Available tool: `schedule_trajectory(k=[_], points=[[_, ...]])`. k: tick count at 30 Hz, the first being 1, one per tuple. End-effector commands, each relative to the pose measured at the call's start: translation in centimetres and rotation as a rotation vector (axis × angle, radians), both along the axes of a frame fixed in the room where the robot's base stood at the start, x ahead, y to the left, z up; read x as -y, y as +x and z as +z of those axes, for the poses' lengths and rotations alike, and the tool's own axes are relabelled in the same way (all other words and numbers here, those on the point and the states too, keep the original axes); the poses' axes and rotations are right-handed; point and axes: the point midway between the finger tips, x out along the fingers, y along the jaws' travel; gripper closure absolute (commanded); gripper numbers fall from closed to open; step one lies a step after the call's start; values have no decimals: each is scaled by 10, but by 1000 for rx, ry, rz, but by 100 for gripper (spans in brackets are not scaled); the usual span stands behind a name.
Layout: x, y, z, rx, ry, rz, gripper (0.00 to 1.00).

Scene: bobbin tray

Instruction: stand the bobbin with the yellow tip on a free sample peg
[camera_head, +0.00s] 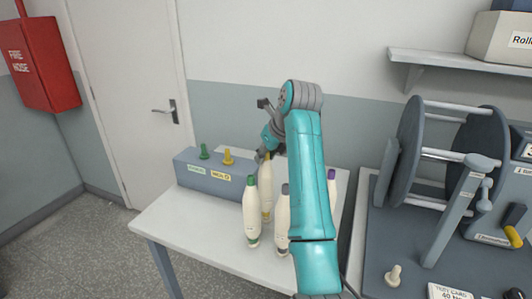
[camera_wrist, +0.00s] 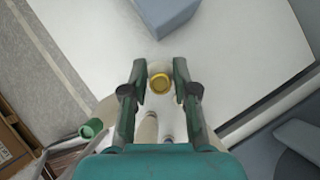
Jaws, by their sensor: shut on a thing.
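The bobbin with the yellow tip (camera_head: 266,196) is a cream, slender bobbin, upright behind the green-tipped one. Its yellow end (camera_wrist: 160,82) shows as a ring between my fingers in the wrist view. My gripper (camera_head: 266,155) is shut on its top; the wrist view shows a finger on each side. I cannot tell whether its base touches the table. A grey-blue block (camera_head: 207,178) at the table's left back bears a green peg-like piece (camera_head: 204,151) and a yellow one (camera_head: 228,156). A cream peg (camera_head: 393,275) stands bare on the dark bench at right.
A green-tipped bobbin (camera_head: 251,212), a dark-tipped one (camera_head: 283,218) and a purple-tipped one (camera_head: 332,190) stand close by on the white table (camera_head: 190,226). A reel machine (camera_head: 410,150) fills the right bench. The table's front left is clear.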

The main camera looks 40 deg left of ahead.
Motion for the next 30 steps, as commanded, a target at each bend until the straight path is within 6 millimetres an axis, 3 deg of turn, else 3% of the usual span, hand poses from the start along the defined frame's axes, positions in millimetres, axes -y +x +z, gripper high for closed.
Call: schedule_trajectory(k=[18, 19, 22, 30], points=[[0, 0, -16, 0, 1, 0, 100], [0, 0, -16, 1, 1, -1, 67], [0, 0, -15, 1, 1, -1, 43], [0, 0, -16, 0, 0, 0, 43]])
